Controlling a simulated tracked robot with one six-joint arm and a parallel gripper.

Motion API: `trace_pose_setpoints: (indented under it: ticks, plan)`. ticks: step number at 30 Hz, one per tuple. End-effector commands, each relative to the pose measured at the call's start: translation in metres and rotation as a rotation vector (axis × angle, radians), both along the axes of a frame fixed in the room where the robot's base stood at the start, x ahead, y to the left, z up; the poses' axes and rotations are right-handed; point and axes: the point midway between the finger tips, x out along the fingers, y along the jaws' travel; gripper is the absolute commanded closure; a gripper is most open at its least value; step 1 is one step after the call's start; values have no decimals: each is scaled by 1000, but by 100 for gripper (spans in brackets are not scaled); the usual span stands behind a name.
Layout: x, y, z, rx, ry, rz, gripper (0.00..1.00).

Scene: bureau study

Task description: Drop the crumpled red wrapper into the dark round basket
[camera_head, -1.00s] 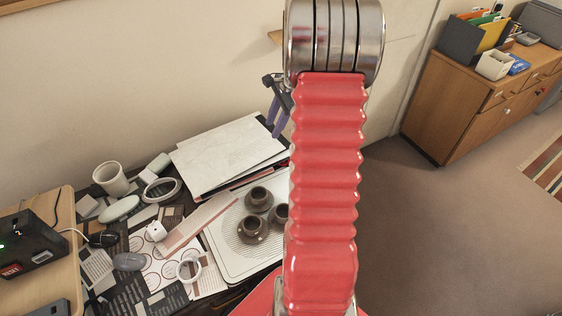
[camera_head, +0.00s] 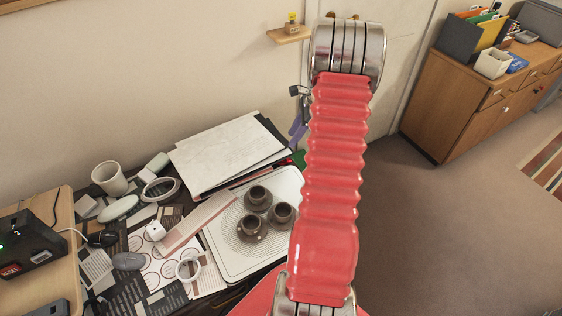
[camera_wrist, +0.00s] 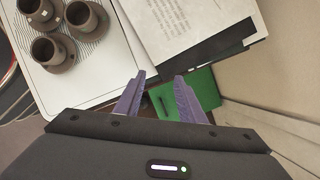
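I do not see the crumpled red wrapper or the dark round basket in either current view. My gripper (camera_wrist: 160,78) shows two purple fingers in the wrist view with a gap between their tips. It is open and nothing is held between the fingers. It hangs above the desk's far right end, beside the stack of papers and near a green flat object (camera_wrist: 205,88). In the head view only part of a purple finger (camera_head: 298,128) shows to the left of my red arm, which hides the rest.
A white tray (camera_head: 222,232) with three dark cups on saucers lies left of my arm. White papers (camera_head: 225,150) lie behind it. The desk's left is cluttered with a mug (camera_head: 109,178) and stationery. Carpet (camera_head: 440,240) is open at right, before a wooden cabinet (camera_head: 445,110).

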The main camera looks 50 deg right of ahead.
Motion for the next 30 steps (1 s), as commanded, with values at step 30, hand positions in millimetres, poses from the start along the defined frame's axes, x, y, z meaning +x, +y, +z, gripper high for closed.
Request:
trace_pose_setpoints:
  ticks: [30]
  plan:
    - [21, 21, -75, 1, 1, 1, 64]
